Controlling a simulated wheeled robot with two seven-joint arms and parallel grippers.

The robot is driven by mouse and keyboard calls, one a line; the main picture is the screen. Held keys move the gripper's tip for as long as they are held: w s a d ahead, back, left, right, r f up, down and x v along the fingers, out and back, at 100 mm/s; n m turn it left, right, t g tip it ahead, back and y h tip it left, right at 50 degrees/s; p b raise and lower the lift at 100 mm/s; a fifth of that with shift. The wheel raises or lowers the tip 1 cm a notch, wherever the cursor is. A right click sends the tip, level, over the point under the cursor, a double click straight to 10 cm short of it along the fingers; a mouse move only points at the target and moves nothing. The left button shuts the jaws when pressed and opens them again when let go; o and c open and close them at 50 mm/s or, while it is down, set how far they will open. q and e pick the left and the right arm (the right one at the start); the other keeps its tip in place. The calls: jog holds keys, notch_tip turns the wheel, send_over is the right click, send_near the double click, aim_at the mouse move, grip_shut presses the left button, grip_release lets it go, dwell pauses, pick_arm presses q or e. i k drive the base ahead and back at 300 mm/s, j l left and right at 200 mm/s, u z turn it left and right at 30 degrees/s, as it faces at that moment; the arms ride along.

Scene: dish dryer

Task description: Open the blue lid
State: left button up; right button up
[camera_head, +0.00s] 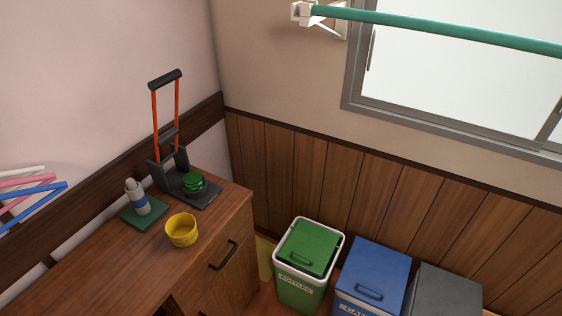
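The blue lid (375,268) lies flat and shut on top of a blue bin (352,307) at the bottom of the head view, right of centre. A raised blue handle (370,291) sits near the lid's front edge. The bin's front has a white label that is cut off by the bottom of the picture. Neither of my grippers shows in this view.
A green bin (308,250) labelled bottles stands left of the blue bin, and a dark grey bin (445,290) stands right of it. The wood-panelled wall (310,180) is behind them. A wooden cabinet (110,265) holding a yellow bowl (181,231) stands at left.

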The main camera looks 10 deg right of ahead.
aim_at(375, 275)
jog(key=k+z, duration=0.15)
jog(key=z, duration=1.2)
